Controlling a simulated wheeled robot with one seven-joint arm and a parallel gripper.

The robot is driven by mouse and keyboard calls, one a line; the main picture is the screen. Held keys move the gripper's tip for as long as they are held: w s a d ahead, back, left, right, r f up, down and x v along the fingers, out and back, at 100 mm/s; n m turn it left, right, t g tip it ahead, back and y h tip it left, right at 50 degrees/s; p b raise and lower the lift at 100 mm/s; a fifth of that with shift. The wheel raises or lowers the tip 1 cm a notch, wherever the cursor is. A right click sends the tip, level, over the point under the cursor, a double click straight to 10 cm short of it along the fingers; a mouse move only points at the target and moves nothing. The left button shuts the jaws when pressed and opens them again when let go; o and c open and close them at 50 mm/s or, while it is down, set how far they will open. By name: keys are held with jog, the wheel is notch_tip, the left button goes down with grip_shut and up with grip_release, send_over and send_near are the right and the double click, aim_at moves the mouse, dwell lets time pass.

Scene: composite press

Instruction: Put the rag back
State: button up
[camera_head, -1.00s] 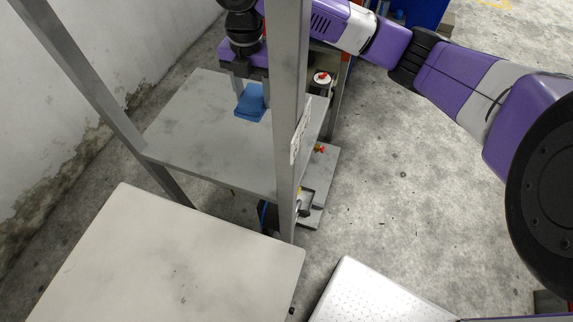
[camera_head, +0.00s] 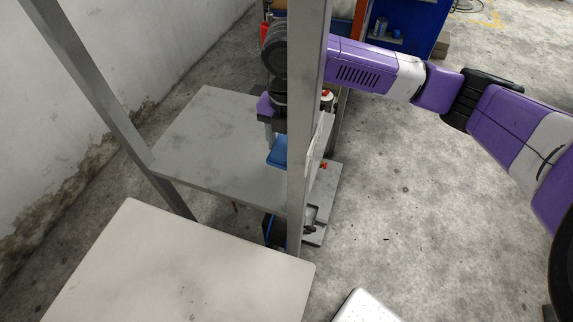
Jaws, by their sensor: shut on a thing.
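The rag is a blue folded cloth (camera_head: 277,152) over the right part of the grey shelf, just left of the upright post. The post hides its right side. My gripper (camera_head: 272,135) points down above the rag and is shut on it, though the post covers part of the jaws. I cannot tell whether the rag touches the shelf surface or hangs slightly above it.
The grey shelf (camera_head: 205,140) is otherwise bare. A grey metal post (camera_head: 308,110) stands right in front of my gripper, with another post (camera_head: 95,85) at left. A pale tabletop (camera_head: 180,270) is clear in front. Equipment with red parts (camera_head: 322,200) stands behind the post.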

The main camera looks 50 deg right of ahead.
notch_tip(320, 180, down, 10)
jog(key=shift+r+p, duration=0.15)
jog(key=shift+p, duration=0.4)
jog(key=o, duration=1.5)
jog(key=shift+c, duration=0.2)
notch_tip(320, 180, up, 12)
jog(key=shift+r+b, duration=0.1)
jog(key=shift+b, duration=0.65)
